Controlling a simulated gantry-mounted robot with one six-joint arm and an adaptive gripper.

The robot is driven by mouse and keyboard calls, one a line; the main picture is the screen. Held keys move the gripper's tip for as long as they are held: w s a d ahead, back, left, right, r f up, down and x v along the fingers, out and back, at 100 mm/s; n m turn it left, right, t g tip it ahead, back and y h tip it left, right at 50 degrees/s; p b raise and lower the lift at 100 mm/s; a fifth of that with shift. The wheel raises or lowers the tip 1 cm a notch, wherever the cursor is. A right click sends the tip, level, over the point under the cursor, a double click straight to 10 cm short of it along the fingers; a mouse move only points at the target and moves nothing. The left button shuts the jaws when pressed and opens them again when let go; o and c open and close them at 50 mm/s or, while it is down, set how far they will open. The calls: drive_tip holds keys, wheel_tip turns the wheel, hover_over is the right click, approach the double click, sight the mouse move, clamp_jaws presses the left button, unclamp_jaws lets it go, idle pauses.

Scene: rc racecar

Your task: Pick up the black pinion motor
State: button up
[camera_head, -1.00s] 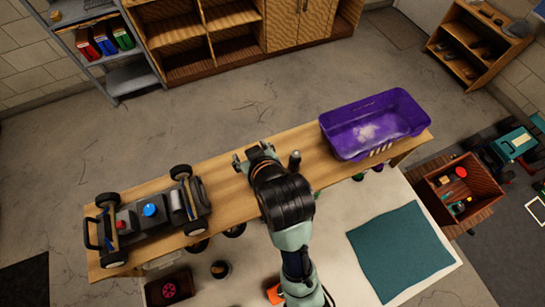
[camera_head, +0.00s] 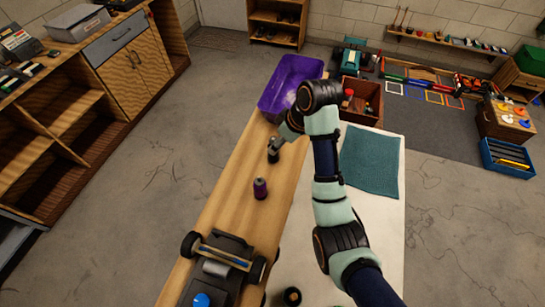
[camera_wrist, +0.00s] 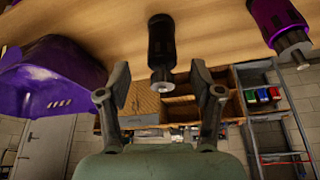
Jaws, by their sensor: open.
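The black pinion motor (camera_head: 273,150) stands on the wooden shelf board, near the purple bin. In the wrist view the black motor (camera_wrist: 161,42), with a silver pinion end, lies centred between my fingers, with its body mostly beyond the tips. My gripper (camera_wrist: 161,82) is open, one finger on each side of the motor, with visible gaps. In the head view my gripper (camera_head: 283,143) is right beside the motor and partly hidden by my arm.
A purple motor (camera_head: 260,188) stands close by, also at upper right in the wrist view (camera_wrist: 274,15). The purple bin (camera_head: 275,95) sits at the board's far end. The RC car (camera_head: 218,268) is at the near end. A teal cloth (camera_head: 370,160) lies right.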

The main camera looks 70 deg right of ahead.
drive_tip(key=x, duration=0.5)
drive_tip(key=shift+w+f+p, duration=0.15)
drive_tip(key=shift+f+p, duration=0.05)
drive_tip(key=shift+p, duration=0.15)
clamp_jaws()
